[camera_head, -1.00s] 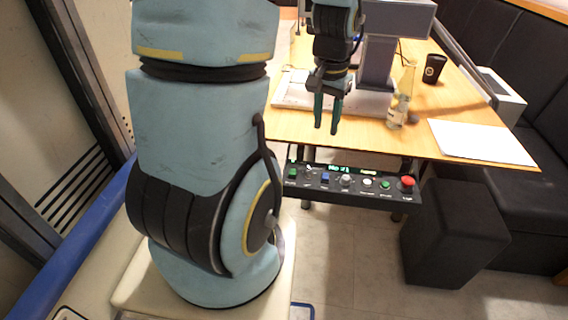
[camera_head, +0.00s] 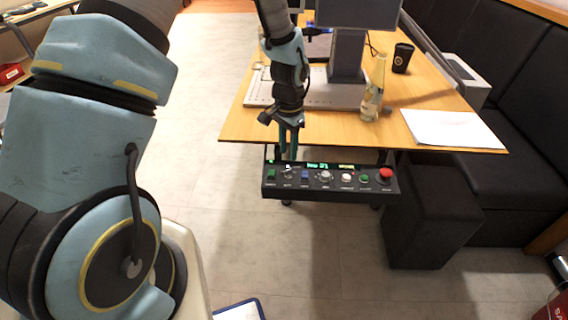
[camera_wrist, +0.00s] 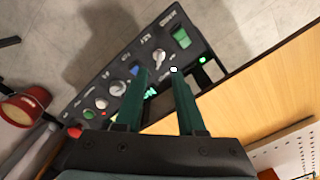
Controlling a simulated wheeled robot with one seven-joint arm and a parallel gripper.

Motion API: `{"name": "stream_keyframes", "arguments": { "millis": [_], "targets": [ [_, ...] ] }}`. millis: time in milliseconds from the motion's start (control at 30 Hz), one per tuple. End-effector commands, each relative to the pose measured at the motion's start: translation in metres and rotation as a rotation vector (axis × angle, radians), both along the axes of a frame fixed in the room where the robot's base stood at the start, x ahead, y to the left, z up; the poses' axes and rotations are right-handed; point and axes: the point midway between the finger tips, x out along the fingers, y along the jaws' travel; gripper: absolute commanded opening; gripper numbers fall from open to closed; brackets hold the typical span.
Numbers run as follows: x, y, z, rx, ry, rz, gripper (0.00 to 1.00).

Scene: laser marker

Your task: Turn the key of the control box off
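The black control box (camera_head: 330,190) hangs at the front edge of the wooden table, with a lit green display. Its key (camera_head: 288,171) is a small silver piece near the left end, between a green switch (camera_head: 271,174) and a blue button (camera_head: 305,175). In the wrist view the key (camera_wrist: 158,57) shows just beyond my fingertips; its exact turn angle is too small to tell. My gripper (camera_head: 288,156) is open and empty, fingers pointing down above the left part of the box. The wrist view also shows my gripper (camera_wrist: 161,78) with a clear gap between its fingers.
A grey knob (camera_head: 325,177), a white button and a red emergency button (camera_head: 385,174) sit farther right on the box. The laser machine (camera_head: 347,60), a bottle (camera_head: 374,90) and a black cup (camera_head: 402,57) stand on the table. A black stool (camera_head: 430,225) stands right of the box.

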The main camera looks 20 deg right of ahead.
Motion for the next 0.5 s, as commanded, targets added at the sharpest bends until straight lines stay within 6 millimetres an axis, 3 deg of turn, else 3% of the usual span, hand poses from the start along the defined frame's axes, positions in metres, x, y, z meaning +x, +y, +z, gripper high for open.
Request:
{"name": "stream_keyframes", "arguments": {
  "millis": [200, 500],
  "targets": [
    [-0.001, 0.001, -0.039, 0.002, 0.002, 0.0, 0.39],
    [0.0, 0.0, -0.064, 0.0, 0.0, 0.002, 0.39]
  ]
}}
